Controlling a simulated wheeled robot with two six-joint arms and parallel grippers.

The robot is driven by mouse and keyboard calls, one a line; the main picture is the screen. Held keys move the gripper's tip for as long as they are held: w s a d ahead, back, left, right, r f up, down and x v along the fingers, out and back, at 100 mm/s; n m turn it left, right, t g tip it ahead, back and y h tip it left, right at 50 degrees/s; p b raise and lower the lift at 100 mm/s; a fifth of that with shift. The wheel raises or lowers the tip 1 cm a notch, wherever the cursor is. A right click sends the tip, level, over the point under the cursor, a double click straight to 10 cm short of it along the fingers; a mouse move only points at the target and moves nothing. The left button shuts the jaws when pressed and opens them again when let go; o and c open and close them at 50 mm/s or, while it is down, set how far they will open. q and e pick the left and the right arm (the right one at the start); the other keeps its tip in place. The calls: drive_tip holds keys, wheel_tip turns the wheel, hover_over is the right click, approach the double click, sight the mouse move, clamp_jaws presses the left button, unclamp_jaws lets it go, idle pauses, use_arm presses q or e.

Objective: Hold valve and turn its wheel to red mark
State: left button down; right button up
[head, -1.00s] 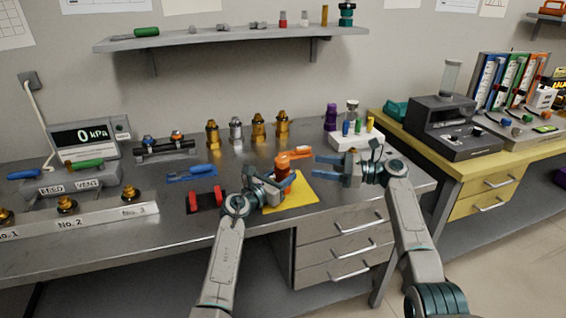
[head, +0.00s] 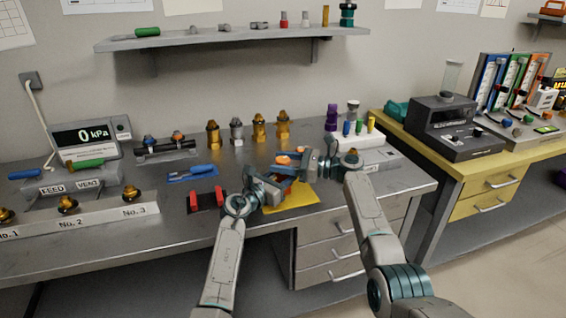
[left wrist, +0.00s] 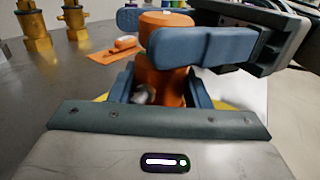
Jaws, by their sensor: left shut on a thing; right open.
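The orange valve (left wrist: 162,88) stands upright between the blue fingers of my left gripper (head: 280,187), which is shut on its body. Its rounded orange top (left wrist: 165,19) shows in the left wrist view. My right gripper (head: 296,164) is at the top of the valve, open, with one blue finger in front of the top and the other behind it. In the head view the grippers cover most of the valve. I cannot see a red mark, and I cannot tell whether the right fingers touch the wheel.
A yellow mat (head: 297,198) lies under the valve. Behind it is a small orange object (left wrist: 125,42) on an orange sheet. Brass and silver fittings (head: 259,131) stand at the back. A red holder (head: 206,199) and a blue tool (head: 200,170) are to the left. A white rack (head: 352,140) stands behind right.

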drive_tip(key=c, duration=1)
drive_tip(key=shift+o, duration=0.2)
drive_tip(key=shift+s+f+m+t+h, duration=0.15)
drive_tip(key=shift+m+t+h, duration=0.25)
drive_tip(key=shift+m+t, duration=0.7)
drive_tip(key=shift+m+t+h, duration=0.55)
drive_tip(key=shift+m+t, duration=0.1)
drive_tip(key=shift+t, duration=0.5)
drive_tip(key=shift+m+t+h, duration=0.55)
drive_tip(key=shift+m+t, duration=0.1)
drive_tip(key=shift+t, duration=0.5)
drive_tip(key=o, duration=1)
drive_tip(key=shift+c, duration=0.2)
drive_tip(key=v, duration=1.2)
